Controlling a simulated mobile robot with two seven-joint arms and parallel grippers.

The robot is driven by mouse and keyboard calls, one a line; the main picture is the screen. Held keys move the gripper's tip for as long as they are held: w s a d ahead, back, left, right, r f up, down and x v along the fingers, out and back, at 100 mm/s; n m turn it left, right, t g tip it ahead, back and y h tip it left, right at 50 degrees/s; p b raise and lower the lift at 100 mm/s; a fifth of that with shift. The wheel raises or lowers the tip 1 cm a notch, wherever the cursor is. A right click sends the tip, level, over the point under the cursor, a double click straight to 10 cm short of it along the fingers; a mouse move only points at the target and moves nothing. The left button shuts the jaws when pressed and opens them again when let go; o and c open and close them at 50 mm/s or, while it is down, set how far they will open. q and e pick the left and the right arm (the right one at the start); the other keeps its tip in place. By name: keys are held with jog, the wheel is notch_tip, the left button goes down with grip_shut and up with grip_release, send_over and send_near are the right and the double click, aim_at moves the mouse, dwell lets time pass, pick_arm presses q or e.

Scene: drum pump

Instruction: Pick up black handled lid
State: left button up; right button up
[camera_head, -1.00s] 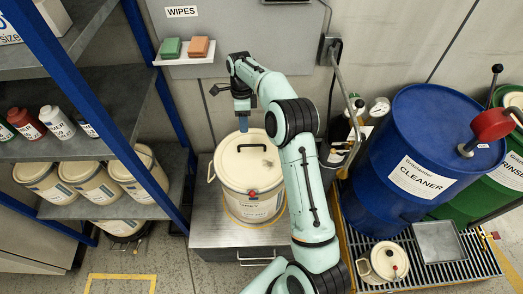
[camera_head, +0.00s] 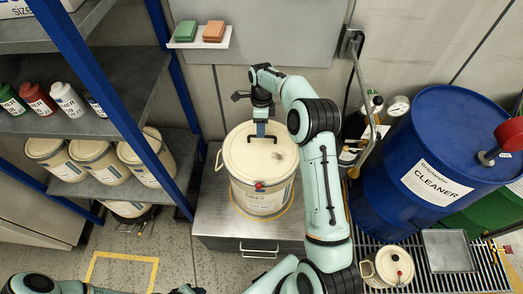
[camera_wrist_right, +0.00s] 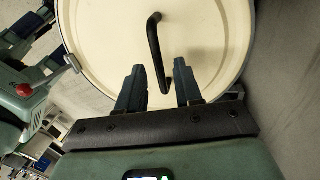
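The cream lid (camera_head: 246,151) with a black bar handle (camera_head: 262,137) sits on a cream pail (camera_head: 261,199) on a metal cabinet. My right gripper (camera_head: 261,131) is over the lid at the handle, pointing down. In the right wrist view the lid (camera_wrist_right: 105,35) fills the upper part. The black handle (camera_wrist_right: 154,40) runs down between the two fingers of my right gripper (camera_wrist_right: 159,75), which are open with gaps on both sides. Whether the fingertips reach below the handle bar is hard to tell. Only parts of my left arm show at the bottom left; its gripper is not visible.
A blue shelf rack (camera_head: 117,113) with bottles and pails stands left. A blue drum (camera_head: 438,150) and a small cream can (camera_head: 393,265) stand on a grating at right. A wall shelf (camera_head: 190,43) holds two sponges. A yellow floor marking (camera_head: 125,256) lies front left.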

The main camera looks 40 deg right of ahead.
aim_at(262, 147)
jog(key=f, duration=0.2)
jog(key=s+f, duration=0.1)
jog(key=f, duration=0.1)
jog(key=shift+s+a+f, duration=0.1)
jog(key=shift+f, duration=0.05)
grip_shut()
